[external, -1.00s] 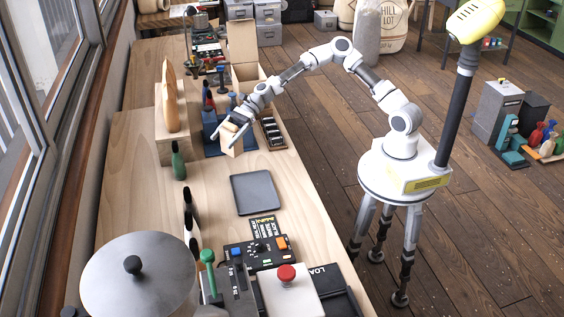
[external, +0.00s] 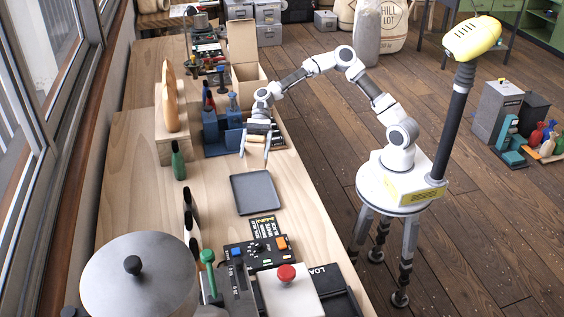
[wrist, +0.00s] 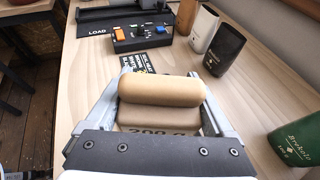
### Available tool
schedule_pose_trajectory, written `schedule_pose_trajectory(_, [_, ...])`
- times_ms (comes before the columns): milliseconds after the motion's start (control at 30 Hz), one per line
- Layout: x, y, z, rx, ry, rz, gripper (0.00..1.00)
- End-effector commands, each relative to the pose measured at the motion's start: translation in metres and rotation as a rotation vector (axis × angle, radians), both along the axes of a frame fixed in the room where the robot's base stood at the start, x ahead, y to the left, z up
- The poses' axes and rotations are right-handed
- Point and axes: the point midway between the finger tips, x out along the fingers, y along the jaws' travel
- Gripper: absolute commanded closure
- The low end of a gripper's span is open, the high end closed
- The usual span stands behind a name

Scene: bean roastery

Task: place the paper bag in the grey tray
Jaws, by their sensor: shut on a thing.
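The tan paper bag (wrist: 160,92) is between the two fingers of my gripper (wrist: 155,105) in the wrist view, with its rolled top facing away from the camera and part of its printed front showing. In the external view the bag (external: 258,130) is small and partly covered by my gripper (external: 254,152), whose fingers point down above the bench. The grey tray (external: 255,206) lies flat and empty on the bench, in front of my gripper and apart from it. I do not see the tray in the wrist view; the bag and gripper may hide it.
A control box (external: 262,251) with coloured knobs sits in front of the tray. A dark green bag (external: 178,162) stands to the left, and a blue rack (external: 214,135) is behind.

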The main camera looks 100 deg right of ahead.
Motion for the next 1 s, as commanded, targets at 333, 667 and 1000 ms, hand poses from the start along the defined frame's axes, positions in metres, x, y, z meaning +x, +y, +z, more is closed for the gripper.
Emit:
schedule_pose_trajectory(333, [0.025,0.054,-0.036,0.000,-0.002,-0.001,0.81])
schedule_pose_trajectory(667, [0.027,0.056,-0.071,0.004,0.001,-0.003,0.81])
schedule_pose_trajectory(1000, [0.027,0.056,-0.077,0.000,-0.001,-0.003,0.81])
